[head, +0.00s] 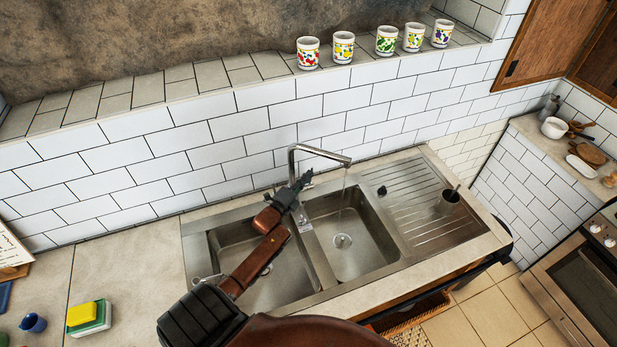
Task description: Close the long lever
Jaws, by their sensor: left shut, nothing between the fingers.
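A metal faucet (318,152) with a tall neck stands behind the double sink (192,250). Its spout points right, and a thin stream of water (343,188) runs from it into the right basin (368,240). My left arm reaches up across the left basin. My left gripper (306,179) is shut and empty, with its fingertips at the lower part of the faucet neck. The long lever cannot be made out clearly; the gripper may hide it. I cannot tell whether the gripper touches the faucet. My right gripper is not in view.
Sponges (88,316) and a blue cup (33,323) are on the left counter. An oven (590,285) stands right.

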